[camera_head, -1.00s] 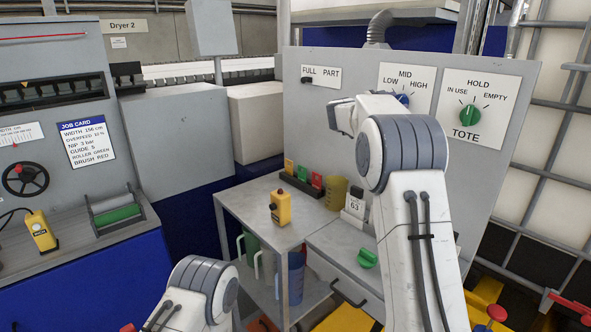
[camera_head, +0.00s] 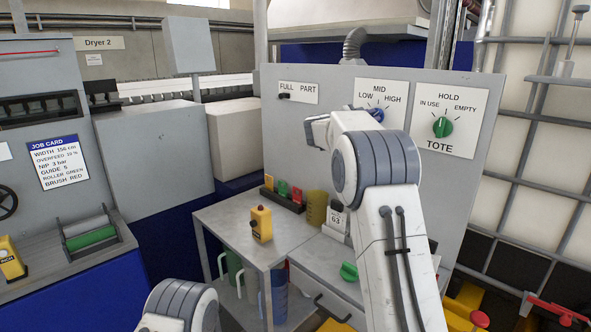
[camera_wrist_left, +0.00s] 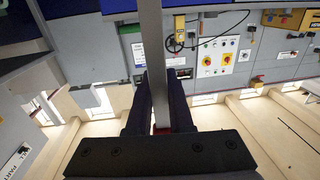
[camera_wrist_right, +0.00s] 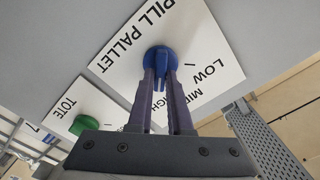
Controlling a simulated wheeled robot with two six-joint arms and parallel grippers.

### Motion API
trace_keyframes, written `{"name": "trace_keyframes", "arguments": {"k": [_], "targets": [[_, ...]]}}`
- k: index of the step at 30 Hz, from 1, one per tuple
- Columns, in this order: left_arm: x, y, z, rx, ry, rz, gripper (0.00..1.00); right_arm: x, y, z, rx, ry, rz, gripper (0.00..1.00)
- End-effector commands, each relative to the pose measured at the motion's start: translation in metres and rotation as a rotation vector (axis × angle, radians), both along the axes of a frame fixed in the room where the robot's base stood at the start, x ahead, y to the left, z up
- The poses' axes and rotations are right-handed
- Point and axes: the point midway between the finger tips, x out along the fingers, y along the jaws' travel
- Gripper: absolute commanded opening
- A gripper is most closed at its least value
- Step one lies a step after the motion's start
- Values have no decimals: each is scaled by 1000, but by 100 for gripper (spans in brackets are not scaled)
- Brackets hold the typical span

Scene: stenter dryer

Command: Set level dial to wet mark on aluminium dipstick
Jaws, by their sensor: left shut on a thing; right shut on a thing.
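The blue level dial (camera_head: 376,114) is on the grey panel, under the marks LOW, MID and HIGH. My right arm partly hides it in the head view. In the right wrist view my right gripper (camera_wrist_right: 160,78) is shut on the grip of this blue dial (camera_wrist_right: 159,57), above a label ending in PILL PALLET. Its exact setting is hard to read behind the fingers. My left gripper (camera_wrist_left: 160,100) is shut on a flat grey bar, the aluminium dipstick (camera_wrist_left: 152,35), which runs up out of the left wrist view. No wet mark can be made out on it.
A green TOTE dial (camera_head: 442,127) is right of the blue dial, and a FULL/PART switch (camera_head: 285,96) is left of it. A bench (camera_head: 235,237) below holds a yellow device (camera_head: 261,224). A caged tote (camera_head: 530,150) stands at the right.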

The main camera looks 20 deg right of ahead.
Motion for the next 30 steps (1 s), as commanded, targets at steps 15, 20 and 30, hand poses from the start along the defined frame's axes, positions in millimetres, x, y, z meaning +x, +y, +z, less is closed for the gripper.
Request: {"name": "trace_keyframes", "arguments": {"k": [15,20,30], "targets": [[0,0,-1,0,0,0,0,0,3,0,-1,0,2,48],[0,0,-11,0,0,0,0,-8,23,-1,0,-1,5,48],[0,0,-31,0,-1,0,0,-34,88,-1,-1,-1,6,48]]}}
